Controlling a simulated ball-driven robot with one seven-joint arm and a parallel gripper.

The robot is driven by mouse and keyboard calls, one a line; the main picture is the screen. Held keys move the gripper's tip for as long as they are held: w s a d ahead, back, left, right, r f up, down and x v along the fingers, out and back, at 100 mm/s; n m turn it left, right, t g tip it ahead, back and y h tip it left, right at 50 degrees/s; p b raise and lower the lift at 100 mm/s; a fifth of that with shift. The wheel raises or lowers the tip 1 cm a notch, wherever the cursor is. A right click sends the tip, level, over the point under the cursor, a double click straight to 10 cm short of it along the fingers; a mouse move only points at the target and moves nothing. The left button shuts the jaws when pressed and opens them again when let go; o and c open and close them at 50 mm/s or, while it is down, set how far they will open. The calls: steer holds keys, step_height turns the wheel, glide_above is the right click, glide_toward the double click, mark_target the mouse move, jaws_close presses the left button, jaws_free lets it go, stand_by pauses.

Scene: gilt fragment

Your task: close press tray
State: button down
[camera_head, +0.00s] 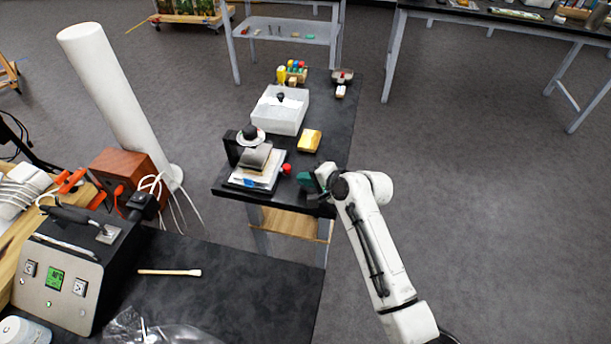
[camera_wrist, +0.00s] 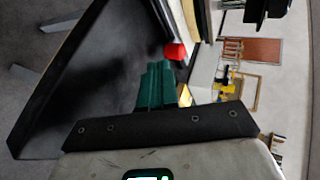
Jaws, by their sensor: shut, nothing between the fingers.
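The press (camera_head: 232,148) stands on the near end of a black bench, with a dark upright and a round black-topped part. Its pale tray (camera_head: 245,178), with a blue patch at the front, lies low under a grey block. It is unclear how far the tray sticks out. A red knob (camera_head: 286,169) shows at the press's right side; it also shows in the wrist view (camera_wrist: 174,51), just beyond my fingertips. My gripper (camera_head: 311,182) has green fingers, shut and empty, right of the knob and apart from it. The fingers also show in the wrist view (camera_wrist: 157,72).
A yellow block (camera_head: 309,141) and a white bin (camera_head: 278,115) stand behind the press on the black bench (camera_head: 335,130). Several small coloured items (camera_head: 292,72) are at its far end. A near table holds a control box (camera_head: 60,275) and a brush (camera_head: 170,272). Floor right of the bench is clear.

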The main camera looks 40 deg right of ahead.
steer(key=shift+v, duration=0.8)
steer(key=b+v, duration=0.1)
steer(key=v, duration=0.7)
steer(key=shift+s+d+r, duration=0.1)
steer(key=shift+s+d, duration=0.15)
steer(key=shift+s, duration=0.1)
steer(key=s+a+f+n+g, duration=0.6)
steer(key=s+a+f+n, duration=0.15)
steer(key=s, duration=0.45)
steer(key=s+a+f+n+g+h, duration=0.2)
steer(key=s+n+g, duration=0.2)
steer(key=s, duration=1)
steer(key=n, duration=0.3)
steer(key=shift+n+g, duration=0.35)
steer(key=shift+g, duration=0.05)
steer(key=shift+f, duration=0.15)
